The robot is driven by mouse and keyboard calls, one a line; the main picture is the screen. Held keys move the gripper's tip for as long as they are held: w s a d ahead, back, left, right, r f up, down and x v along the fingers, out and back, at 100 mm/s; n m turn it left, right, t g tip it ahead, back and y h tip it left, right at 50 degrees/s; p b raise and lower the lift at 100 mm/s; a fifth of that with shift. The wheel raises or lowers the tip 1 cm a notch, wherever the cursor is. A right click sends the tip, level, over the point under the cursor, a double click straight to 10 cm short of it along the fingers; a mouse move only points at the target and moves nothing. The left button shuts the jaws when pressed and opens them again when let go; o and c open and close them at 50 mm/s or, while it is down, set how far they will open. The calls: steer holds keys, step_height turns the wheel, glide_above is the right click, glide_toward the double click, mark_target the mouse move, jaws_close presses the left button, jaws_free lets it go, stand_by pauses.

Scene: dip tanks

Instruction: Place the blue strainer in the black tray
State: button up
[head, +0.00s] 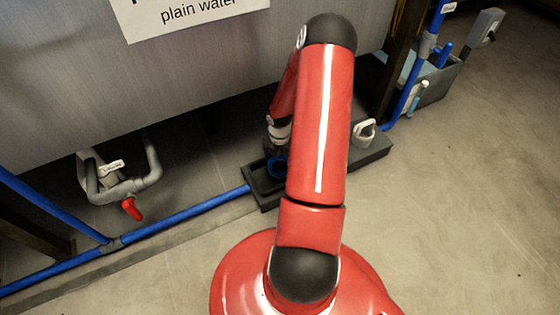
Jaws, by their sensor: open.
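The black tray (262,203) lies on the floor below the grey tank wall. It is long and dark, and my arm covers its middle. A blue ring-shaped thing, which looks like the blue strainer (276,169), shows at the tray's left part, partly hidden by my arm and the dark gripper parts. It looks to be inside the tray's rim, though its exact contact is too small to tell. My gripper (273,152) points down just above the strainer. It is open; its fingertips are mostly hidden.
A white handled object (364,131) stands at the tray's right part. A blue pipe (190,212) runs along the floor to the tray's left. A grey bin (437,84) stands back right. The right floor is clear.

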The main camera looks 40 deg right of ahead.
step_height(320, 180, up, 8)
steer(key=shift+f+p, duration=0.15)
steer(key=shift+p, duration=0.7)
steer(key=s+a+r+m+t+h, duration=0.1)
steer(key=a+r+m+h, duration=0.1)
steer(key=a+r+m, duration=0.75)
steer(key=s+a+r+m+t+h, duration=0.15)
steer(key=a+r, duration=0.25)
steer(key=r, duration=1.1)
steer(key=s+a+r+m+t+y, duration=0.3)
steer(key=s+a+r+m, duration=0.7)
steer(key=s+a+m, duration=0.1)
steer(key=shift+s+a+r, duration=0.15)
steer(key=shift+s+a, duration=0.6)
steer(key=shift+a, duration=0.15)
steer(key=shift+y, duration=0.25)
